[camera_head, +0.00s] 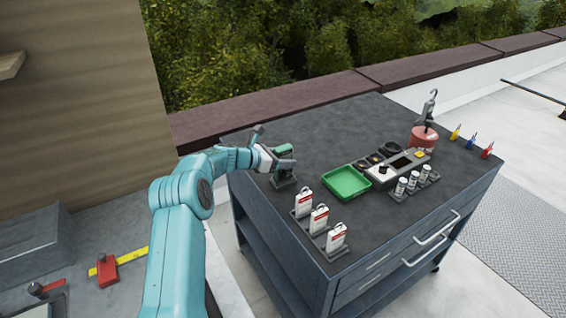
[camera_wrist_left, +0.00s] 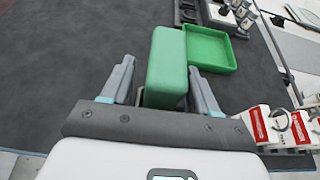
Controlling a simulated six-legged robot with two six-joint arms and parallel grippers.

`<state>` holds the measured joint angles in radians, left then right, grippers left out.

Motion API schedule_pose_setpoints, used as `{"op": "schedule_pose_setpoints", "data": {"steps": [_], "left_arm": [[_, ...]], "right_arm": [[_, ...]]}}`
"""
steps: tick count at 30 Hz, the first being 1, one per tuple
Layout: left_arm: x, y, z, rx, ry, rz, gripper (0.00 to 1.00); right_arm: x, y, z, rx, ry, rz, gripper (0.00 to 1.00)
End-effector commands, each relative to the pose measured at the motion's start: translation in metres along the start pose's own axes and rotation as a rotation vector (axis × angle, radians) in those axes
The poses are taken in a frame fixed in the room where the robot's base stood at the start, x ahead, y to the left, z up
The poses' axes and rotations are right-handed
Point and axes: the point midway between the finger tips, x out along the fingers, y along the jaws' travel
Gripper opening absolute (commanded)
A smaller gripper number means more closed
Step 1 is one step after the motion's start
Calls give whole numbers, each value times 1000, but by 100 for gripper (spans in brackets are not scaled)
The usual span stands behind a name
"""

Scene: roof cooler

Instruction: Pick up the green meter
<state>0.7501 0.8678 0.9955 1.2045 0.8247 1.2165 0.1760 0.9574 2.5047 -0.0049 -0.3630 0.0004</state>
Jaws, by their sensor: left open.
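The green meter (camera_head: 284,149) stands in a dark holder (camera_head: 284,182) near the left edge of the dark cart top. In the left wrist view its green block (camera_wrist_left: 167,66) rises between the two fingers of my left gripper (camera_wrist_left: 160,85). Small gaps show between the fingers and the meter, so the gripper is open around it. In the head view my left gripper (camera_head: 268,158) is at the meter, coming from the left. The meter's lower part is partly hidden. My right gripper is not in view.
A green tray (camera_head: 347,182) lies right of the meter. Several white-and-red tags (camera_head: 319,219) stand in a rack in front. A device with dials (camera_head: 380,170), small vials (camera_head: 413,180) and a red pot (camera_head: 422,138) are farther right. The cart top's back middle (camera_head: 330,128) is clear.

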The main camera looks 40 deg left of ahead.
Motion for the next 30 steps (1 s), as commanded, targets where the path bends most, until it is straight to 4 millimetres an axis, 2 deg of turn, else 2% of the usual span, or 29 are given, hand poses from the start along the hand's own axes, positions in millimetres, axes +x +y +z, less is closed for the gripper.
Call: {"op": "schedule_pose_setpoints", "data": {"steps": [4,5,10,19,23,26,30], "left_arm": [[0,0,0,0,0,0,60],[0,0,0,0,0,0,56],[0,0,0,0,0,0,1],[-1,0,2,1,-1,1,0],[-4,0,10,1,-2,1,0],[-10,1,24,4,-4,2,0],[-24,1,56,6,-5,4,0]], "right_arm": [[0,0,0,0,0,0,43],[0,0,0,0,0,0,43],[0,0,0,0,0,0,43],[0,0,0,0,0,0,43],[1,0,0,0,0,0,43],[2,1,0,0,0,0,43],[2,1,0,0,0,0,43]]}}
